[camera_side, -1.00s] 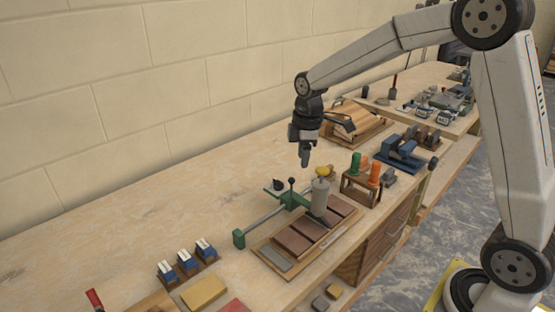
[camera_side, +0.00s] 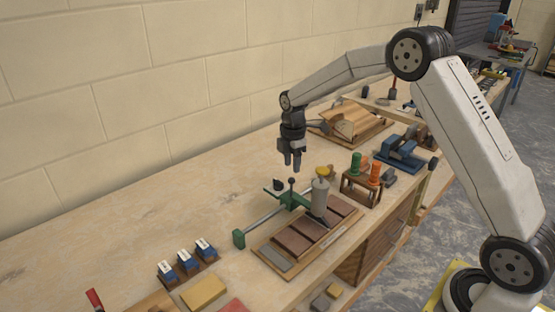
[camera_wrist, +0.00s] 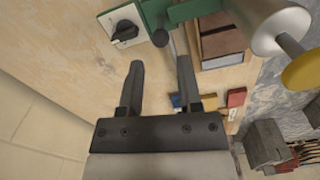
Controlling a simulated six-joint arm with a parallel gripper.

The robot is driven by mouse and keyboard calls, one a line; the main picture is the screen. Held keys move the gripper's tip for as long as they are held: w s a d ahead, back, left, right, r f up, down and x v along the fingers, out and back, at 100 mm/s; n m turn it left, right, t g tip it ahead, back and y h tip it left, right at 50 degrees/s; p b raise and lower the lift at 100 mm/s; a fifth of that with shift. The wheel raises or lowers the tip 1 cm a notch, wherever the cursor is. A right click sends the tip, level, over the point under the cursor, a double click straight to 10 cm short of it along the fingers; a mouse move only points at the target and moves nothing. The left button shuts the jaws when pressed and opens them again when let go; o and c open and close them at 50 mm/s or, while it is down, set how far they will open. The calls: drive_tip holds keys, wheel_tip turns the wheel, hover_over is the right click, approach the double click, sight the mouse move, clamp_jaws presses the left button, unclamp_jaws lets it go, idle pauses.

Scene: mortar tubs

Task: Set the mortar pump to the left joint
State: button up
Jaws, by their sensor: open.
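The mortar pump is a grey cylinder (camera_side: 320,198) with a yellow cap (camera_side: 322,171), carried on a green carriage (camera_side: 290,199) on a metal rail. In the wrist view the cylinder (camera_wrist: 268,20) is upper right, with the yellow cap (camera_wrist: 303,71) below it. Its lower end is over a wooden tray (camera_side: 262,247) of brown bricks (camera_side: 292,241); I cannot tell which joint it is at. A black knob (camera_wrist: 124,31) on a pale plate and a dark ball-topped lever (camera_side: 291,182) stand by the carriage. My gripper (camera_side: 292,166) is open and empty, above and behind the carriage, fingers pointing down.
A green end block (camera_side: 238,238) closes the rail's left end. Several blue-and-white blocks (camera_side: 186,260) and a yellow block (camera_side: 204,291) lie at front left. A rack with green and orange handles (camera_side: 375,174) stands right of the tray.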

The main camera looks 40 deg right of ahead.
sight(291, 178)
drive_tip(key=shift+f, duration=0.2)
drive_tip(key=shift+f, duration=3.8)
drive_tip(key=shift+c, duration=0.2)
clamp_jaws()
